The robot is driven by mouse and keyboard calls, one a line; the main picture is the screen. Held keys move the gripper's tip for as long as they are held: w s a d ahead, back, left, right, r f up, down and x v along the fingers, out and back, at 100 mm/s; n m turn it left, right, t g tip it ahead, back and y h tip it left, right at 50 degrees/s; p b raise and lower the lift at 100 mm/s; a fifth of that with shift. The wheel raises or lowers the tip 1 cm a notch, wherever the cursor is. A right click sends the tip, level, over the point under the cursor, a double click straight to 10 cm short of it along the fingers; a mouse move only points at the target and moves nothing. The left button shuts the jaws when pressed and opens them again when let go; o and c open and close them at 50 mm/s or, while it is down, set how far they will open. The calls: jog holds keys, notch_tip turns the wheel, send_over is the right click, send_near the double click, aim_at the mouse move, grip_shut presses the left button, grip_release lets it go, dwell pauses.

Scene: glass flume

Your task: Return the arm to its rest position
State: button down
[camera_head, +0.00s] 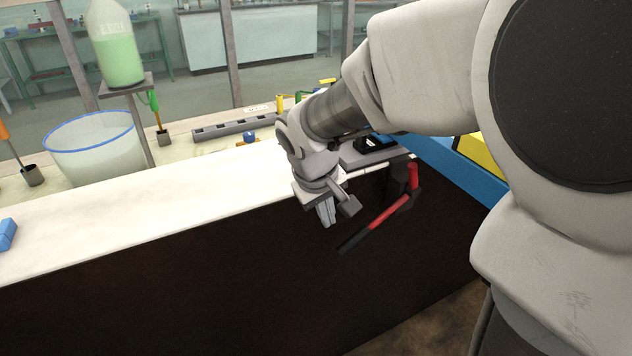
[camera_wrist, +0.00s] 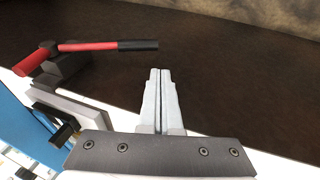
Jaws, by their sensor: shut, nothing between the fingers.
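My gripper (camera_head: 328,214) hangs at the end of my bent arm, in front of the dark face of the bench and just past its white top edge. In the wrist view my gripper (camera_wrist: 160,76) has its two pale fingers side by side and touching, with nothing between them. A lever with a red shaft and black end (camera_head: 378,222) is to the right of the fingers in the head view, apart from them. The lever (camera_wrist: 105,46) shows at the upper left in the wrist view.
The white bench top (camera_head: 150,205) is mostly clear along its front. Behind stand a blue-rimmed clear bin (camera_head: 92,150), a bottle of green liquid (camera_head: 117,55) on a stand and a grey rack (camera_head: 222,129). A blue block (camera_head: 7,234) lies far left. A blue panel (camera_head: 450,165) is at right.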

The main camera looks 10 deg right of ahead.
jog(key=s+d+r+m+t+y, duration=0.15)
jog(key=s+r, duration=0.25)
jog(key=s, duration=0.5)
jog(key=s+d+r+m+t+y, duration=0.15)
jog(key=s+r, duration=0.25)
jog(key=s, duration=0.5)
notch_tip(320, 180, up, 14)
jog(key=p, duration=1.3)
jog(key=shift+d+m+h+p, duration=0.35)
jog(key=shift+m+h+p, duration=0.05)
